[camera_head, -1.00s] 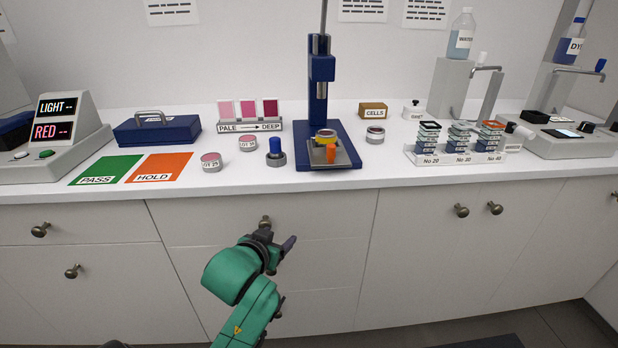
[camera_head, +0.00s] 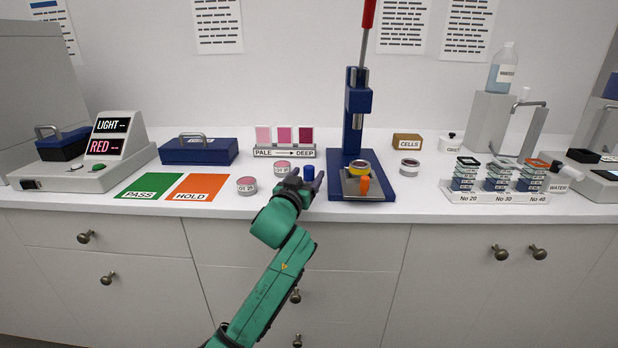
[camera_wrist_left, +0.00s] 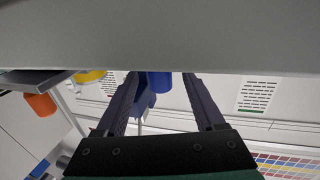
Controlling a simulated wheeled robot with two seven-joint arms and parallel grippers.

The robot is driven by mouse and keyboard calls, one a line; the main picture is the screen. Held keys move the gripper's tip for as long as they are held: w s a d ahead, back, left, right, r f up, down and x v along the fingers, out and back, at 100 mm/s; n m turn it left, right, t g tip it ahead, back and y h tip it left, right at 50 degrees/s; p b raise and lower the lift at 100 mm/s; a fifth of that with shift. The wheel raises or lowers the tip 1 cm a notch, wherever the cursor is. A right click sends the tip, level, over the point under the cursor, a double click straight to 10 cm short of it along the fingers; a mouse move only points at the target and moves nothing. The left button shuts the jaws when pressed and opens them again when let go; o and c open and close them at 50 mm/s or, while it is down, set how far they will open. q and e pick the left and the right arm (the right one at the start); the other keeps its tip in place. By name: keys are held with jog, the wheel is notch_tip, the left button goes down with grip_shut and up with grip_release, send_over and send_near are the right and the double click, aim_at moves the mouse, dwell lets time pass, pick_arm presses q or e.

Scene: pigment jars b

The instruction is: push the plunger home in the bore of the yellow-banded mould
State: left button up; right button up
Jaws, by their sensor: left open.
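The yellow-banded mould (camera_head: 360,168) sits on the metal plate of the blue press (camera_head: 357,120); its yellow band (camera_wrist_left: 90,76) also shows in the left wrist view. An orange piece (camera_head: 364,184) is at the plate's front and also shows in the left wrist view (camera_wrist_left: 40,104). A blue cylinder (camera_head: 308,173), perhaps the plunger's grip, stands on the counter left of the press; its lower part is hidden.
A small grey-rimmed jar (camera_head: 409,167) is right of the press.

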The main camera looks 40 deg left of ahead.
pick_arm(q)
jog(key=shift+x, duration=1.25)
jog(key=shift+s+f, duration=0.1)
grip_shut()
